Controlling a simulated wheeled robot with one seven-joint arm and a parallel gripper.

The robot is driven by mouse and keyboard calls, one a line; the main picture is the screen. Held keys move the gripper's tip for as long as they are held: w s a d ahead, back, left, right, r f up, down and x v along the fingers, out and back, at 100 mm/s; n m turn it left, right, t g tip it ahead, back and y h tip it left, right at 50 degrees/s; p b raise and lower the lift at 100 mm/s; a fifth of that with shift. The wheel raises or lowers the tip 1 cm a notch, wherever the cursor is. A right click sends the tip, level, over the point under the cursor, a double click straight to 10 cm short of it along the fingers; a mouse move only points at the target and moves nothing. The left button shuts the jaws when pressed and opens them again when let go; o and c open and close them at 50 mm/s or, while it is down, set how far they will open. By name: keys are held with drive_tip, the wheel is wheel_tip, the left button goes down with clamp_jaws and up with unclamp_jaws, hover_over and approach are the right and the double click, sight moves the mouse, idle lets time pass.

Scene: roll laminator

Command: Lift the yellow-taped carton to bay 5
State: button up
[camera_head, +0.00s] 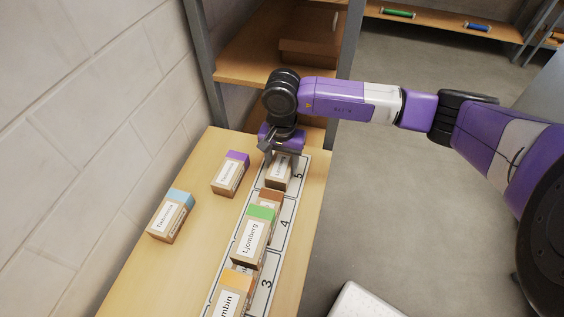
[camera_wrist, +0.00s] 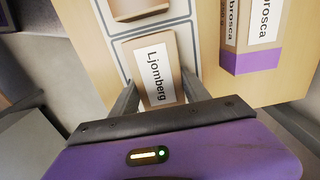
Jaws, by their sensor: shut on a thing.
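My gripper (camera_head: 280,160) points down over the far end of the table, its fingers shut on the sides of a brown carton (camera_head: 278,174). This carton is within the outline of bay 5 (camera_head: 298,174). In the wrist view the held carton (camera_wrist: 156,72) has a white label reading "Ljomberg". Its tape colour is not visible, and I cannot tell whether its base touches the table. A carton with yellow-orange tape (camera_head: 238,279) stands near bay 3 (camera_head: 267,284), partly cut off by the picture's bottom edge.
A green-taped "Ljomberg" carton (camera_head: 252,240) stands by bay 4 (camera_head: 285,223), with a brownish-orange carton (camera_head: 270,198) behind it. A purple-taped carton (camera_head: 230,174) and a light-blue-taped carton (camera_head: 170,216) stand left of the bays. Shelves (camera_head: 250,68) rise behind the table.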

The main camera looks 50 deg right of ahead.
drive_tip(key=shift+f, duration=0.15)
drive_tip(key=o, duration=1.7)
drive_tip(key=shift+o, duration=0.2)
wheel_tip(320, 180, up, 8)
drive_tip(key=shift+f+b, duration=0.1)
drive_tip(key=shift+b, duration=0.6)
